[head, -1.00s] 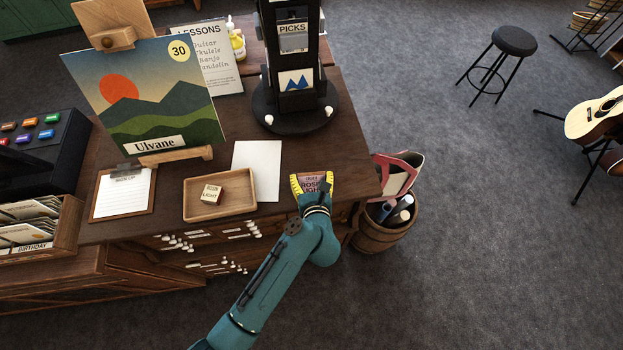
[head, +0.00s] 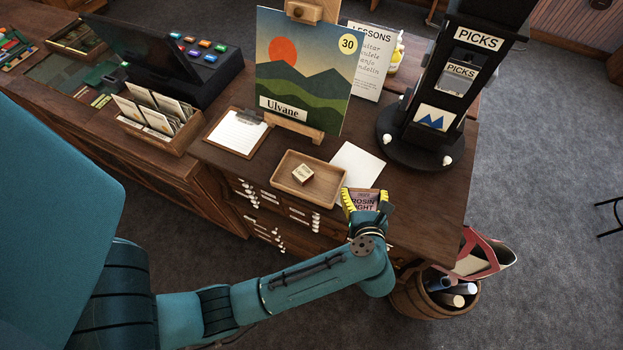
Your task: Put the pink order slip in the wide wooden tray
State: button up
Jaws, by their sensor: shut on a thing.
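The wide wooden tray (head: 327,189) lies on the desk, with a small light box (head: 302,174) inside it. My gripper (head: 363,199), with yellow fingers, is just right of the tray's right end. The slip stands up between the fingers, apart from the tray in this view. Its height above the desk is hard to tell, and its lower edge is hidden by the gripper.
A white sheet (head: 352,160) lies behind the tray. A black picks stand (head: 437,115) rises at the back right. A barrel (head: 421,300) with rolls stands on the floor at right.

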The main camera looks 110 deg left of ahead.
aim_at(313, 173)
jog(key=s+a+r+n+g+h+b, duration=0.1)
jog(key=s+a+r+n+g+h, duration=0.1)
jog(key=s+r+n+g+h, duration=0.25)
jog(key=s+a+r+n+g+h+b, duration=0.1)
jog(key=s+a+n+g+h+b, duration=0.15)
jog(key=s+n+g, duration=0.4)
jog(key=f, duration=0.3)
jog(key=s+f+m+t, duration=0.1)
jog(key=f, duration=0.2)
jog(key=s+f+t, duration=0.1)
jog(key=f, duration=0.3)
jog(key=shift+a+f, duration=0.1)
jog(key=shift+f, duration=0.1)
jog(key=o, duration=1)
